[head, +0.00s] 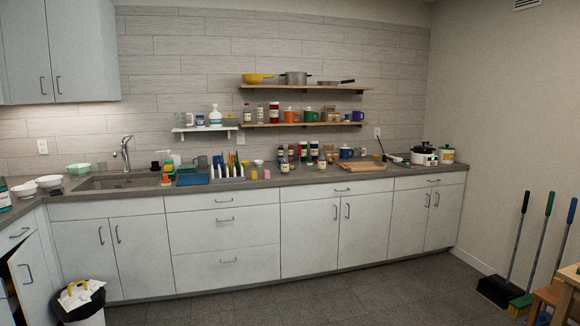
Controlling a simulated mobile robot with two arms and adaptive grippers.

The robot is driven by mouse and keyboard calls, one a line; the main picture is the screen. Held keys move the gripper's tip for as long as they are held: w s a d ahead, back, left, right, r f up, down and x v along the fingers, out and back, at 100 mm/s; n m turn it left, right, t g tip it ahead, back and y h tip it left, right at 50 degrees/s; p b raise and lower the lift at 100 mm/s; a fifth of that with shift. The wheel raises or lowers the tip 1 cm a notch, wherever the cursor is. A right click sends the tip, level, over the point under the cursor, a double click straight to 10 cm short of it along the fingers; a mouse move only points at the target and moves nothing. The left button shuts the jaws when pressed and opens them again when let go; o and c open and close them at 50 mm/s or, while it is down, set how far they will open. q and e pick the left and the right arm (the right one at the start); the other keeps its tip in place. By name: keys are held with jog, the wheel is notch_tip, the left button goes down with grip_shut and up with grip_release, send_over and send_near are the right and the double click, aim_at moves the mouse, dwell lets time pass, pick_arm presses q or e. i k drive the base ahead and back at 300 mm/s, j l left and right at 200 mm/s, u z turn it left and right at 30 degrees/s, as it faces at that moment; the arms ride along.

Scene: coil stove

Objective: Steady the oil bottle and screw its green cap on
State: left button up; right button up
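Neither of my grippers shows in the head view. Several small bottles and jars stand on the far counter, below the wooden shelves. One dark bottle (284,165) with a pale label stands near the front there. All are too small for me to tell which is the oil bottle, or whether a green cap lies loose.
The grey counter (380,180) runs along the back wall, with a sink (115,183) at left. A cutting board (361,167) and a white cooker (423,154) stand right. A bin (80,300) stands front left, brooms (519,235) at right. The floor (300,300) between is clear.

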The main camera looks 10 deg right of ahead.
aim_at(321, 158)
jog(key=i+z, duration=0.1)
jog(key=i, duration=1.7)
jog(key=i+z, duration=0.1)
jog(key=i, duration=1.65)
jog(key=j, duration=0.05)
